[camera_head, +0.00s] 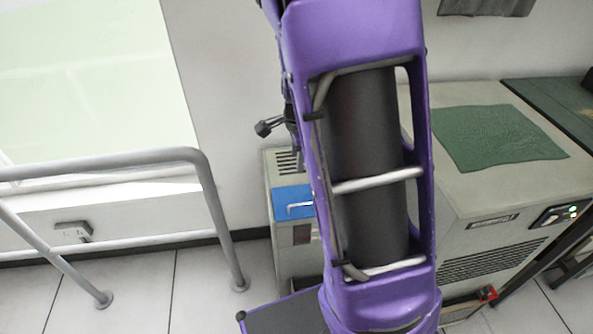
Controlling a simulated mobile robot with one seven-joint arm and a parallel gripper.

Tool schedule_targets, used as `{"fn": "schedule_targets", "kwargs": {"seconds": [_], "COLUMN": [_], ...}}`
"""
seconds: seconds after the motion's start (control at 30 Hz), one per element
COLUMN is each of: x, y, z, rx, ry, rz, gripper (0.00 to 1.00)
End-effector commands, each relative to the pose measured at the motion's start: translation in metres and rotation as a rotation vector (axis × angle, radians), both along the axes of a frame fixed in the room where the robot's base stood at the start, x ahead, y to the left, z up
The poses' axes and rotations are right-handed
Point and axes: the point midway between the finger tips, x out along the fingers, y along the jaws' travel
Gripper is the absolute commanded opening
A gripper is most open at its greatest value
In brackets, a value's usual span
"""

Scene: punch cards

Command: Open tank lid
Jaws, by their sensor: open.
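A small grey cabinet (283,248) stands on the floor by the wall, partly hidden behind my purple arm. A blue panel (292,203) with a pale bar handle (300,207) is on it, looking like the tank lid; I cannot be sure of that. The panel appears flat against the cabinet, with no gap showing. Its right part is hidden by my arm. A vent grille shows on the cabinet above the blue panel. My gripper is not in view.
A larger beige machine (520,190) with a green cloth (497,137) on top stands at right, beside a dark green-topped table (560,105). A grey tubular railing (212,190) stands at left. Tiled floor (135,290) is open between railing and cabinet.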

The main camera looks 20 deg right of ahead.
Motion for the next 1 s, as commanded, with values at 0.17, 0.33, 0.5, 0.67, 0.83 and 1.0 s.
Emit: {"fn": "schedule_targets", "kwargs": {"seconds": [0.17,0.33,0.5,0.67,0.83,1.0], "x": [-0.018,-0.015,-0.008,-0.001,0.006,0.011], "y": [-0.001,-0.002,-0.004,-0.006,-0.007,-0.008], "z": [-0.024,-0.048,-0.085,-0.119,-0.153,-0.176], "rx": [0.042,0.042,0.042,0.042,0.042,0.041], "ry": [0.049,0.051,0.052,0.050,0.050,0.048], "rz": [-0.099,-0.103,-0.103,-0.101,-0.101,-0.099], "gripper": [0.42,0.42,0.42,0.42,0.42,0.42]}}
